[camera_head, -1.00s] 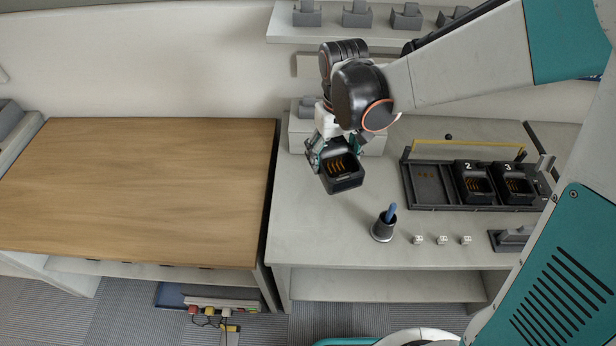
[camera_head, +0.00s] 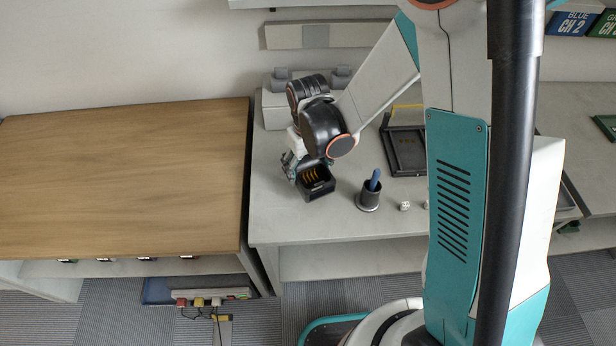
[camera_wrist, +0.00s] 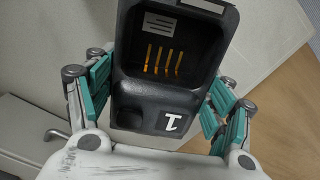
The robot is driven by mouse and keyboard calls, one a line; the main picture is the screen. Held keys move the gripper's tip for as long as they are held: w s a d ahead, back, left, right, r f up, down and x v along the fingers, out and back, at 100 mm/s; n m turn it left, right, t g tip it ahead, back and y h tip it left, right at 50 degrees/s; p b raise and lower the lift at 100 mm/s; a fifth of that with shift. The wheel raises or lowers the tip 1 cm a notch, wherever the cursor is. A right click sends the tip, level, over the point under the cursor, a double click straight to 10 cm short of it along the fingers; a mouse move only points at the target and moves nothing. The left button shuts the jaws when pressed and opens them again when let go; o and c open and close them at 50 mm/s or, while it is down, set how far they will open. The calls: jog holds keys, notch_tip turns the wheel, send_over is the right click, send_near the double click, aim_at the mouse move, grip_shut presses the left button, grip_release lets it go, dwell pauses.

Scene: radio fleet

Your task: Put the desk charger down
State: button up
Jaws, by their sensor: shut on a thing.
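The desk charger (camera_head: 317,187) is a black open box with gold contacts inside. In the wrist view the charger (camera_wrist: 165,75) shows a white label and the number 1. My gripper (camera_head: 303,172) is shut on the charger, with teal fingers on both of its sides; the gripper also shows in the wrist view (camera_wrist: 160,100). The charger is over the left part of the grey bench (camera_head: 285,217). I cannot tell whether its underside touches the bench.
A wooden-topped table (camera_head: 120,180) with a clear top stands to the left, past a narrow gap. A dark cup (camera_head: 369,196) with a blue-handled item stands right of the charger. A dark tray (camera_head: 407,150) lies behind it, partly hidden by my arm.

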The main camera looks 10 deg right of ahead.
aim_at(308, 176)
jog(key=shift+f+b, duration=0.55)
jog(key=shift+f, duration=1.4)
jog(key=shift+f, duration=0.15)
jog(key=o, duration=1.4)
notch_tip(308, 176, up, 12)
jog(key=p, duration=0.4)
